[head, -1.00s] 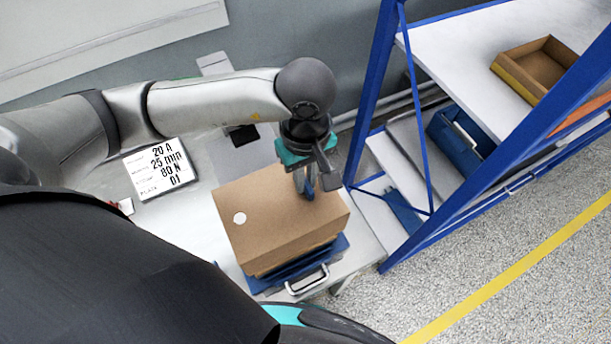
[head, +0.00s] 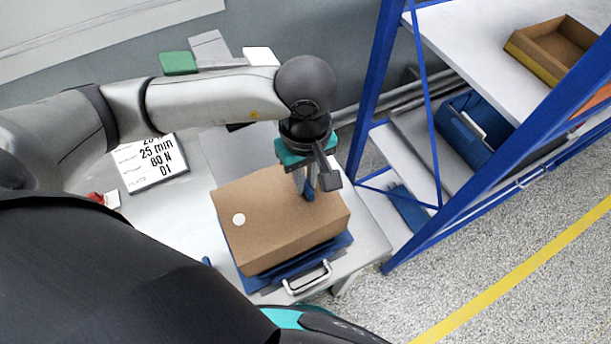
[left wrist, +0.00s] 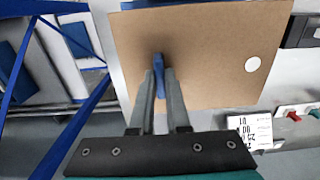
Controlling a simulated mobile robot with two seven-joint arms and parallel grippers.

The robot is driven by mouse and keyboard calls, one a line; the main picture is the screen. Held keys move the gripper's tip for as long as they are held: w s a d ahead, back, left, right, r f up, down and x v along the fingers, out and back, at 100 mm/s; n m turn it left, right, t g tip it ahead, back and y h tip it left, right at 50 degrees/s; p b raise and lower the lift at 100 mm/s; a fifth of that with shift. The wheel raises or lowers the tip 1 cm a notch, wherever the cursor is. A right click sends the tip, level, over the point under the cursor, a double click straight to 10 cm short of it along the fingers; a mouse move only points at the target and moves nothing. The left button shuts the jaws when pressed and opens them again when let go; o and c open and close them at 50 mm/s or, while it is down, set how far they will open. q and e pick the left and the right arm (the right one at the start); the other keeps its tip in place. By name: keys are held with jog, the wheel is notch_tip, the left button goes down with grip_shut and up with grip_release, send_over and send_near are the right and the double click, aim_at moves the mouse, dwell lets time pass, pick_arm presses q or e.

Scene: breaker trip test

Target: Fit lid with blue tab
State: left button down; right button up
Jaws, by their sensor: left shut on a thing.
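The brown lid (head: 275,225) has a white round spot near its left side in the head view. My left gripper (head: 308,190) comes down from above and is shut on the lid's upright blue tab. In the left wrist view the blue tab (left wrist: 158,75) stands between the gripper's fingers (left wrist: 160,85), with the lid's flat top (left wrist: 205,50) behind. A blue case (head: 262,281) with a silver handle lies under the lid, and its edges show at the left and front. I cannot tell whether the lid is seated or just above it. My right gripper is not in view.
A white card (head: 155,165) with printed text lies on the grey table (head: 365,235) to the left. A blue-framed shelf rack (head: 430,170) stands close on the right, holding an open brown tray (head: 555,50) and a blue case (head: 470,135). Floor is free at lower right.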

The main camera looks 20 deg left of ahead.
pick_arm(q)
jog(key=c, duration=0.8)
grip_release()
notch_tip(320, 180, up, 15)
jog(key=shift+r+p, duration=0.1)
jog(key=shift+p, duration=0.3)
